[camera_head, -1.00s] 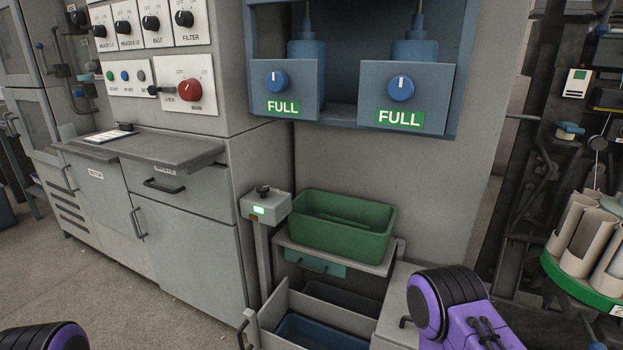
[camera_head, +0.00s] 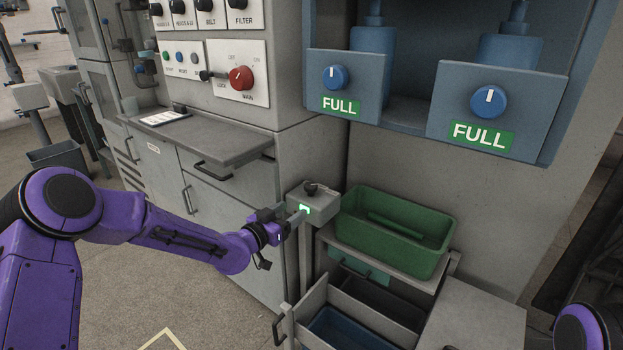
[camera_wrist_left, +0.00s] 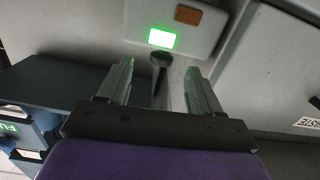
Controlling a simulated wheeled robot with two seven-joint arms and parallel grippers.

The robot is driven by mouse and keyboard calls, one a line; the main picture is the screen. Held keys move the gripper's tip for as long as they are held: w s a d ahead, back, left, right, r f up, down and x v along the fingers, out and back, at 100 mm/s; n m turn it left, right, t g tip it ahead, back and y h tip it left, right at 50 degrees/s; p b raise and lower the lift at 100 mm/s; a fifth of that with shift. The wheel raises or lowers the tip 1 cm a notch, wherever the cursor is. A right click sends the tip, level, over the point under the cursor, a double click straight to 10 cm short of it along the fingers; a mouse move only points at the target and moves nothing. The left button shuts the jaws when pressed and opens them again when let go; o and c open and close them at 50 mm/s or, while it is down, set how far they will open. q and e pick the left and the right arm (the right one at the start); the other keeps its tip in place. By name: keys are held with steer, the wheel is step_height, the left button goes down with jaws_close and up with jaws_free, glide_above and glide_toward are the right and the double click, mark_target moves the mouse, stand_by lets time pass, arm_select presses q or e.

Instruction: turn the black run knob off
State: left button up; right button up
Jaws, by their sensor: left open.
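The black run knob (camera_head: 311,187) sits on top of a small grey box (camera_head: 325,203) on a post, with a lit green lamp on its front. In the left wrist view, the dark knob (camera_wrist_left: 160,62) shows between the fingers, close to the lit lamp (camera_wrist_left: 162,38). My left gripper (camera_head: 293,217) is open, in front of the box at its left, with its fingertips near the lamp face. I cannot tell whether a finger touches the box. The knob looks clear of both fingers. My right gripper is out of view.
A green bin (camera_head: 395,232) stands just right of the box, above an open drawer (camera_head: 370,316). The grey cabinet's ledge (camera_head: 205,138) lies behind to the left, below a red main knob (camera_head: 241,78). Blue dispensers (camera_head: 345,85) hang above. Floor at left is open.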

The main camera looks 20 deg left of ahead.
mark_target(307, 188)
arm_select(q)
steer(key=shift+m+t, duration=0.3)
steer(key=shift+m, duration=0.1)
steer(key=r+x, duration=0.1)
steer(key=x, duration=0.6)
steer(key=r+x, duration=0.1)
steer(key=x, duration=0.3)
steer(key=shift+w+a+r+b, duration=0.2)
steer(key=shift+a+r+b, duration=0.15)
steer(key=c, duration=0.9)
